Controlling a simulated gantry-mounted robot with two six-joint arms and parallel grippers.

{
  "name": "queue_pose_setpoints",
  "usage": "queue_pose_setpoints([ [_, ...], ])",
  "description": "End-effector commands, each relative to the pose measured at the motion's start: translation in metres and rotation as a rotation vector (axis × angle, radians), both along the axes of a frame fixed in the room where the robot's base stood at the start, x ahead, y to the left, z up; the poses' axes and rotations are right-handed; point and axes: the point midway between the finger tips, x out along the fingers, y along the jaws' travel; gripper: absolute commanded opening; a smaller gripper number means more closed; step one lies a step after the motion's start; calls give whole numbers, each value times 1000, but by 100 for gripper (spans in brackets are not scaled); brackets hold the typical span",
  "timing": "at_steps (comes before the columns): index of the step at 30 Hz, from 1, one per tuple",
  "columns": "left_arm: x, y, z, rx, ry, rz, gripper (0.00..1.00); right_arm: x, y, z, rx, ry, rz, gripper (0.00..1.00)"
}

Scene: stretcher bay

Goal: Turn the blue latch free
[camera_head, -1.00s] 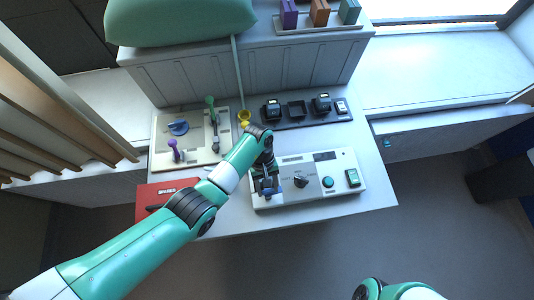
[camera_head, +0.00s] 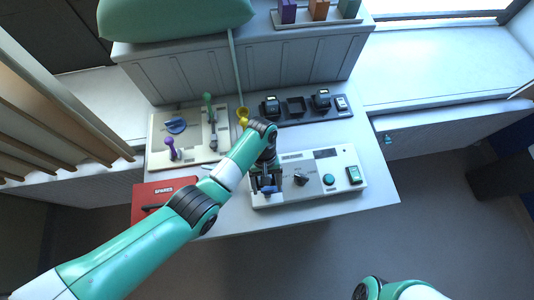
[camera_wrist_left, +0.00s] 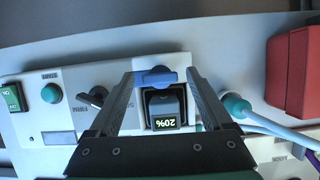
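The blue latch (camera_wrist_left: 156,77) lies across the end of a dark battery block (camera_wrist_left: 164,106) marked 20%, in the left wrist view. In the head view the latch (camera_head: 268,189) shows at the left end of the white console (camera_head: 317,193), partly hidden by my left gripper (camera_head: 266,182). In the left wrist view my left gripper (camera_wrist_left: 160,75) is open. Its fingers stand on either side of the latch and battery, with a gap at each side. My right gripper is out of view; only part of my right arm shows at the bottom.
The console also has a black knob (camera_head: 301,179), a teal button (camera_head: 329,179) and a green switch (camera_head: 354,174). A red spares box (camera_head: 180,187) stands left. A beige panel (camera_head: 195,153) and a dark charger tray (camera_head: 337,116) lie behind.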

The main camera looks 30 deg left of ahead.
Motion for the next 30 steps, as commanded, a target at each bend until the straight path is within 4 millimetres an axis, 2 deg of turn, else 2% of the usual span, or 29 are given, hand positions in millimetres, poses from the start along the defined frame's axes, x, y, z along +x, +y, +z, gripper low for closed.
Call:
queue_pose_setpoints([
  [8,0,0,1,0,0,1,85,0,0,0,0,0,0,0],
  [11,3,2,7,0,-1,1,85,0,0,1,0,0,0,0],
  [14,8,6,22,0,-3,3,85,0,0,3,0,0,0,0],
  [18,18,14,56,-1,-4,2,85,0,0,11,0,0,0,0],
  [21,25,20,83,-1,-2,3,85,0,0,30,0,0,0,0],
  [25,31,25,101,-4,0,3,85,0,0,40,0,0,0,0],
  [30,35,28,109,-6,0,2,85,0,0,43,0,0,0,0],
])
